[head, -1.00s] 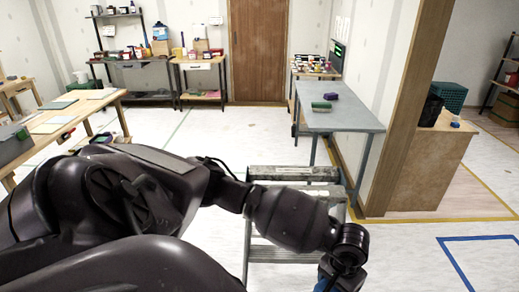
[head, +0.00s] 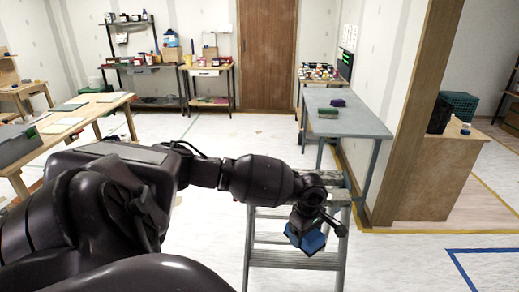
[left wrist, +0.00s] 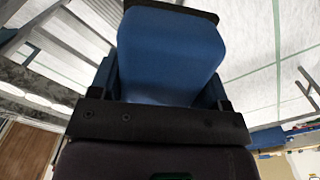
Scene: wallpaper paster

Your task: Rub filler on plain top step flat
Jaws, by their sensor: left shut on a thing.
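My left gripper (head: 304,230) is shut on a blue block (head: 312,243). The block fills the middle of the left wrist view (left wrist: 170,55). A grey stepladder (head: 290,261) stands in front of me, and my left arm crosses over its top. The gripper hangs with the block in front of the ladder's upper part; I cannot tell whether the block touches it. The top step (head: 337,196) is mostly hidden behind my arm, with only its right end showing. I cannot make out any filler on it. My right gripper is not in view.
A grey table (head: 356,122) with a green item (head: 327,112) and a purple item (head: 338,102) stands behind the ladder. A wooden workbench (head: 95,111) is at the left. A wooden wall end (head: 413,120) rises at the right. The floor between is clear.

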